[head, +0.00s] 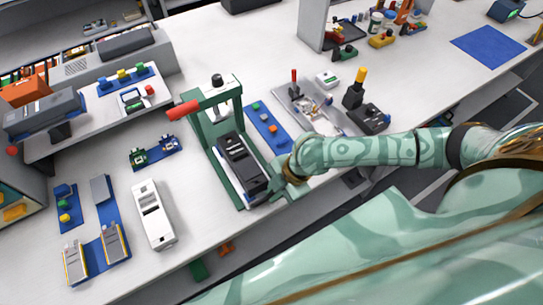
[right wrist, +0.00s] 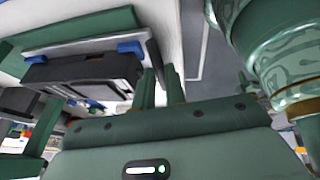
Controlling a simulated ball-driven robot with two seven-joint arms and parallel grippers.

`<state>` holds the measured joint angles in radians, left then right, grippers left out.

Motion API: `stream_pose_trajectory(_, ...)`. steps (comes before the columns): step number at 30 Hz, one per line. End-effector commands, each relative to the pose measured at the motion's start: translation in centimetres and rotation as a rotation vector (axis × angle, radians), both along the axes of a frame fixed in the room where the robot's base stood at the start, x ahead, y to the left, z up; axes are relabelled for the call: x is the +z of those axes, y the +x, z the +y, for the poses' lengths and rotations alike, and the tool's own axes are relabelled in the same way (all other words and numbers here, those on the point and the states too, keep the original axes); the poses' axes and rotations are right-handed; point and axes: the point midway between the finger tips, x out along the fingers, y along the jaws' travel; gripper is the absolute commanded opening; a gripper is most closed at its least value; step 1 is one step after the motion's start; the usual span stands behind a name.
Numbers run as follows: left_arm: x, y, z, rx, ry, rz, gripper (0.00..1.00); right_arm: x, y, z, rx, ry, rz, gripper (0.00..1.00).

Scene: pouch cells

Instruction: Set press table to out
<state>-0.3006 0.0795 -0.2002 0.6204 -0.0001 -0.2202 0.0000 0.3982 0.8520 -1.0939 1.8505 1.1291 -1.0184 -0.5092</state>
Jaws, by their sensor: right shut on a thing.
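The green press (head: 207,132) with a red lever handle (head: 185,110) stands in the middle of the workbench. Its black press table (head: 241,163) sits low in the green frame and reaches toward the bench's front edge. The table also shows in the right wrist view (right wrist: 85,68), with blue pieces near its ends. My right gripper (head: 281,180) is at the table's front right end, shut on a part of it that the gripper itself hides. In the right wrist view the two green fingers (right wrist: 160,88) stand close beside the table's end. My left gripper is not in view.
A white device (head: 153,213) lies left of the press. A blue strip with small parts (head: 268,126) lies right of it, then a metal tray (head: 305,105) and a black joystick box (head: 366,115). The bench's front edge runs just below the press.

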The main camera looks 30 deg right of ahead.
Motion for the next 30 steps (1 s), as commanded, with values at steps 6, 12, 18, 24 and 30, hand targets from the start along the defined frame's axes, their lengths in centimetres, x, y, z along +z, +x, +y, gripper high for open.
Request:
stream_pose_trajectory(6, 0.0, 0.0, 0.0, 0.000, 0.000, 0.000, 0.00, -0.1, -0.4, 0.0, 0.002, 0.000, 0.008, 0.00)
stream_pose_trajectory(12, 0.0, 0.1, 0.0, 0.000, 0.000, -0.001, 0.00, -0.2, -0.4, 0.1, 0.003, 0.000, 0.009, 0.34)
stream_pose_trajectory(18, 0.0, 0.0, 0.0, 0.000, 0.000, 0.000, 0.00, -0.1, -0.3, 0.0, 0.002, -0.001, 0.007, 0.34)
stream_pose_trajectory(24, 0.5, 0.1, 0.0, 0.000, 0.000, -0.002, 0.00, 1.1, -0.4, -0.5, 0.001, 0.000, 0.004, 0.34)
stream_pose_trajectory(30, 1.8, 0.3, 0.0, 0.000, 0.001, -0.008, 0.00, 5.5, -1.1, -2.4, 0.002, -0.003, 0.001, 0.34)
